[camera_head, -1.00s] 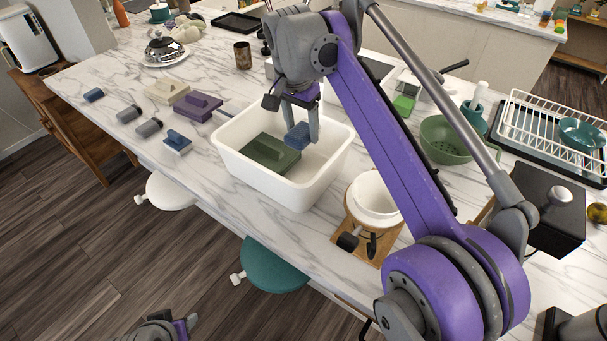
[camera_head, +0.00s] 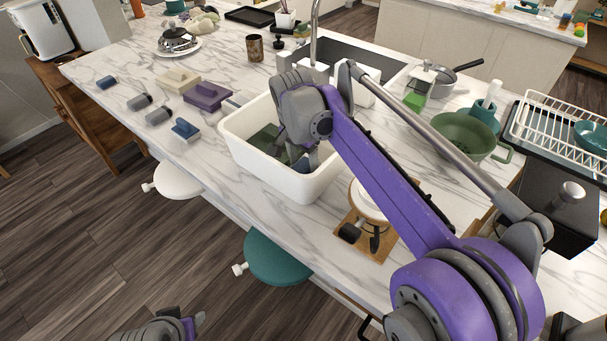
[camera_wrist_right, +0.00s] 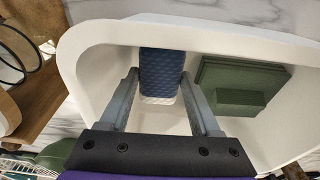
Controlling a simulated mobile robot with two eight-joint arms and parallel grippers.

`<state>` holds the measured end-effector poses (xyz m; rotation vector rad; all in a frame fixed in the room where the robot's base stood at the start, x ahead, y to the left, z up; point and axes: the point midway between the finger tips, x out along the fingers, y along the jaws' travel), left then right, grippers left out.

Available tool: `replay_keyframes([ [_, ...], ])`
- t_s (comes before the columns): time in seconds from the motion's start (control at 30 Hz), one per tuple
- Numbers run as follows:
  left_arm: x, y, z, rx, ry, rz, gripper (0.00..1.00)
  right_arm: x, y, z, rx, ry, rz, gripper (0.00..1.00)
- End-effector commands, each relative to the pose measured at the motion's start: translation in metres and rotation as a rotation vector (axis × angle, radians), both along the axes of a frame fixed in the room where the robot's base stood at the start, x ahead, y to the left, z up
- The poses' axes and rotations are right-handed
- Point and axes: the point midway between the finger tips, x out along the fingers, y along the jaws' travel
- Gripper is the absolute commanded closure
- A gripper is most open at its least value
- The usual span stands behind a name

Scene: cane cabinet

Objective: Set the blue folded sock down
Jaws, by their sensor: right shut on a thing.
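The blue folded sock (camera_wrist_right: 161,72), with a pale lower edge, is between the fingers of my right gripper (camera_wrist_right: 160,78) in the right wrist view. My right gripper is shut on it and holds it inside the white bin (camera_wrist_right: 95,55). In the head view my right gripper (camera_head: 300,160) reaches down into the white bin (camera_head: 238,145) at its right part, and my arm hides most of the sock. The wrist view does not clearly show whether the sock touches the bin floor. My left gripper (camera_head: 198,320) is low at the bottom left, its jaws unclear.
A green folded item (camera_wrist_right: 238,86) lies in the bin beside the sock, apart from it. Cream (camera_head: 177,80), purple (camera_head: 206,96) and blue-and-white (camera_head: 185,130) folded items and several rolls lie on the counter to the left. A green colander (camera_head: 465,135) stands to the right.

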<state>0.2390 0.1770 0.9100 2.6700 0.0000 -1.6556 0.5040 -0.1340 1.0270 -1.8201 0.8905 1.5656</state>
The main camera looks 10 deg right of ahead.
Motion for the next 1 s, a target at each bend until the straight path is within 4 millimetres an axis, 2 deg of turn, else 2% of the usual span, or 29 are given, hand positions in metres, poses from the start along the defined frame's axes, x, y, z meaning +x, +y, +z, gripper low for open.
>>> replay_keyframes([
  [0.2, -0.001, 0.0, -0.003, 0.0, 0.002, 0.0, 0.5, 0.0, 0.0, -0.031, 0.0, 0.0, 0.0, 0.99],
  [0.3, -0.001, 0.0, -0.004, 0.0, 0.002, 0.0, 0.5, 0.0, 0.0, -0.039, 0.0, 0.0, 0.0, 0.99],
  [0.7, -0.002, 0.0, -0.006, 0.0, 0.003, 0.0, 0.5, 0.0, 0.0, -0.044, 0.0, 0.0, 0.0, 0.99],
  [0.73, -0.002, 0.0, -0.006, 0.0, 0.003, 0.0, 0.5, 0.0, 0.0, -0.043, 0.0, 0.0, 0.0, 0.33],
  [0.8, -0.001, 0.0, -0.006, 0.0, 0.003, 0.0, 0.5, 0.0, 0.0, -0.043, 0.0, 0.0, 0.0, 0.24],
  [1.0, -0.001, 0.0, -0.006, 0.0, 0.003, 0.0, 0.5, 0.0, 0.0, -0.043, 0.0, 0.0, 0.0, 0.24],
])
